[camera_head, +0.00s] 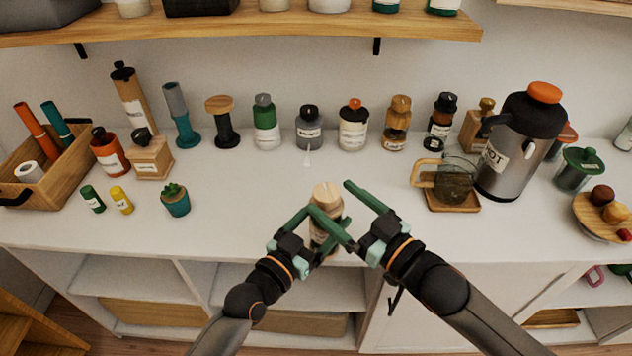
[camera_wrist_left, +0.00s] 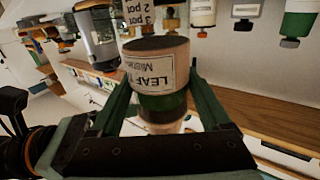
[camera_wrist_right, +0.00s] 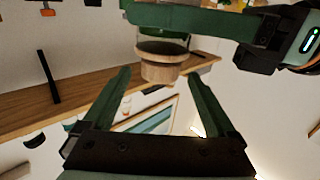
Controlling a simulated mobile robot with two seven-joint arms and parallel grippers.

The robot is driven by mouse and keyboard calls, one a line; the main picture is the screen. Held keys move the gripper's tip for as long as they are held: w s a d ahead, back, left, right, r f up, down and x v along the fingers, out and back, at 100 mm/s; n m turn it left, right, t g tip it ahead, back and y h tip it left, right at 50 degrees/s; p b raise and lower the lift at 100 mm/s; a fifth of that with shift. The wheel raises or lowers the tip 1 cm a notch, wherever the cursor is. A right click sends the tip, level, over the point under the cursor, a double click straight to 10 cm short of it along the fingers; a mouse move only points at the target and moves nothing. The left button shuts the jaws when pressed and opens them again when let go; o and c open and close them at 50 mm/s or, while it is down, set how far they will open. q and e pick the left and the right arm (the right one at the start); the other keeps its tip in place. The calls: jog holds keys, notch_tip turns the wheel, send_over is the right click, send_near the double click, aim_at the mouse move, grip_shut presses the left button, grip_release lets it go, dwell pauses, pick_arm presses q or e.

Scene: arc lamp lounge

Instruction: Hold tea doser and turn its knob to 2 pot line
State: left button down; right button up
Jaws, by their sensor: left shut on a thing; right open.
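The tea doser (camera_head: 323,232) is a small upright cylinder with a pale wooden top (camera_head: 325,193), near the counter's front edge in the head view. My left gripper (camera_head: 328,222) is shut around its body. In the left wrist view the doser's white label (camera_wrist_left: 158,72) appears upside down, with a green band below it between the fingers. My right gripper (camera_head: 346,210) is open and empty, just right of the doser. In the right wrist view a wooden part of the doser (camera_wrist_right: 160,70) is beyond and between the open fingers (camera_wrist_right: 160,88). The knob's setting cannot be read.
Several bottles and jars line the counter's back, including a green-and-white bottle (camera_head: 266,125). A grey pot (camera_head: 515,150) and a glass jug (camera_head: 455,183) stand right. A wooden box (camera_head: 62,165) and small plant (camera_head: 174,200) are left. Counter around the doser is clear.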

aim_at(317, 185)
jog(key=x, duration=0.6)
jog(key=c, duration=1.4)
